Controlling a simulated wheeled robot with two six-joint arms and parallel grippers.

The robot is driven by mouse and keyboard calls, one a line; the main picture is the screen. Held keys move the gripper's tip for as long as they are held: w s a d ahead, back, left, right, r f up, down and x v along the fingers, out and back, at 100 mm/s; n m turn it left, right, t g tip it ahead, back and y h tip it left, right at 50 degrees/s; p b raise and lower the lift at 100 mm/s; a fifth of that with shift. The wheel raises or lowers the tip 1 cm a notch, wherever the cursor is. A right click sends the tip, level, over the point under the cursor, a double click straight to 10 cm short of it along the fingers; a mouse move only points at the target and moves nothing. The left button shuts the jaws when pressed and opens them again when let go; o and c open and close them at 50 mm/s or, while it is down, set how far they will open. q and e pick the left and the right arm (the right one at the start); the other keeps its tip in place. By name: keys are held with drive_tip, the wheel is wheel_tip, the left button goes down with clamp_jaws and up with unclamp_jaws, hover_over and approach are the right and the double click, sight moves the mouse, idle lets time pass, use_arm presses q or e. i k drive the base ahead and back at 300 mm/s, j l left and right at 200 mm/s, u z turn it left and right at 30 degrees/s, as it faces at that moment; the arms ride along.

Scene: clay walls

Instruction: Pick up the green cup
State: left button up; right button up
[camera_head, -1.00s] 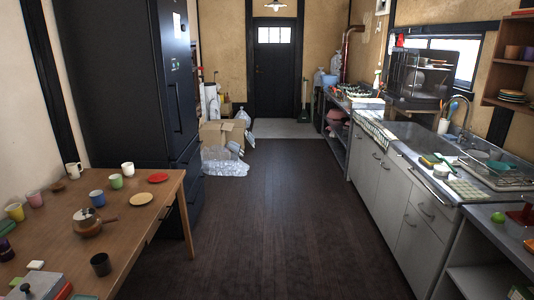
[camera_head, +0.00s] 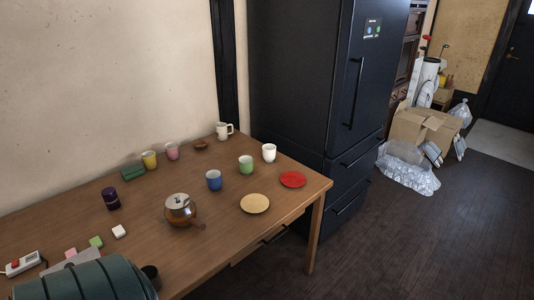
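The green cup (camera_head: 246,164) stands upright on the wooden table (camera_head: 234,226), toward its right end. A blue cup (camera_head: 214,180) is to its left and nearer, and a white cup (camera_head: 269,153) is to its right. A tan plate (camera_head: 255,203) lies in front of it. Neither of my grippers is in view.
A red plate (camera_head: 293,179), a teapot (camera_head: 180,209), yellow (camera_head: 149,160) and pink (camera_head: 172,151) cups, a white mug (camera_head: 224,130) and a purple container (camera_head: 111,199) share the table. A black refrigerator (camera_head: 310,100) stands behind its right end. Dark floor (camera_head: 400,245) to the right is clear.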

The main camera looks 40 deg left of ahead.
sight(246, 162)
drive_tip(key=i+l+u, duration=0.1)
drive_tip(key=i+u, duration=0.35)
drive_tip(key=i+l+u, duration=0.3)
drive_tip(key=i+u, duration=0.2)
drive_tip(key=i+l+u, duration=0.65)
drive_tip(key=l+u, duration=0.25)
